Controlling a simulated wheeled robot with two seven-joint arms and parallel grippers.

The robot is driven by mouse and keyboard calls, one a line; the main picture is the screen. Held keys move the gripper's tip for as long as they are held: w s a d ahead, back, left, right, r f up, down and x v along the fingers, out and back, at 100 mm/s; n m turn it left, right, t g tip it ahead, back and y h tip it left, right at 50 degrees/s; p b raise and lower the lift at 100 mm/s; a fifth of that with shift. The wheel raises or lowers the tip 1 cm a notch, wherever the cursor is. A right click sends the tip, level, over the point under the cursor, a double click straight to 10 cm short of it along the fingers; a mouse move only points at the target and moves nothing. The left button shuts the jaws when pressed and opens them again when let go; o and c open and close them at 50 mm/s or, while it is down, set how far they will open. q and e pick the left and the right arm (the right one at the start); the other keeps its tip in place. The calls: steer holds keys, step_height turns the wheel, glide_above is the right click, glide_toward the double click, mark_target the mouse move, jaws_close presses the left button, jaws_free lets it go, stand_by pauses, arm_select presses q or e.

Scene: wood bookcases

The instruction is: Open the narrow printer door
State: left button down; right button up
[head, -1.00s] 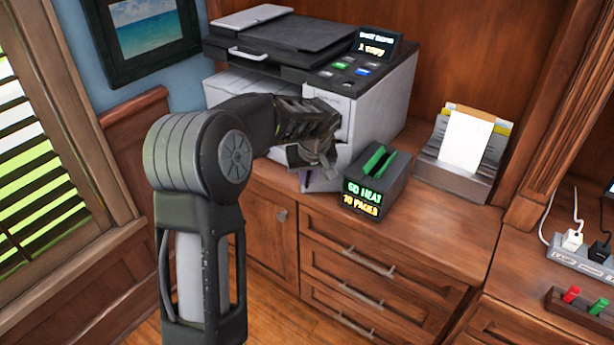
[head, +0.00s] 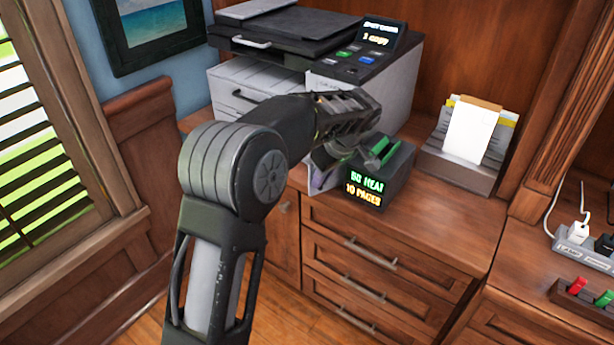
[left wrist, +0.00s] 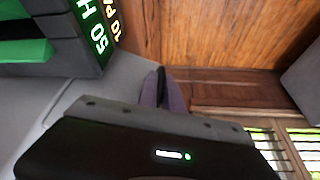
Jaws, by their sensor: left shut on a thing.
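The grey-white printer (head: 350,92) with a black top stands on the wooden cabinet in the head view. The narrow printer door (head: 322,180) shows as a pale, slightly purple panel standing out from its front, partly hidden by my gripper. It also shows edge-on in the left wrist view (left wrist: 174,97). My left gripper (head: 365,155) is shut on the narrow door; the grasp itself is mostly hidden. My left gripper is in front of the printer's lower right corner, beside the black box. My right gripper is not in view.
A black box (head: 385,182) with green parts and a lit display stands close to the right of my left gripper. A paper holder (head: 465,160) is farther right. Cabinet drawers (head: 365,250) are below. The counter in front of the paper holder is clear.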

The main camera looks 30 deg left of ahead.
arm_select(q)
steer(key=shift+s+d+b, duration=0.2)
steer(key=shift+d+b, duration=0.3)
steer(key=shift+d, duration=1.5)
steer(key=c, duration=1.5)
jaws_free()
steer(key=w+v, duration=0.1)
steer(key=v, duration=0.6)
steer(key=shift+s+r, duration=0.45)
steer(key=shift+s, duration=0.1)
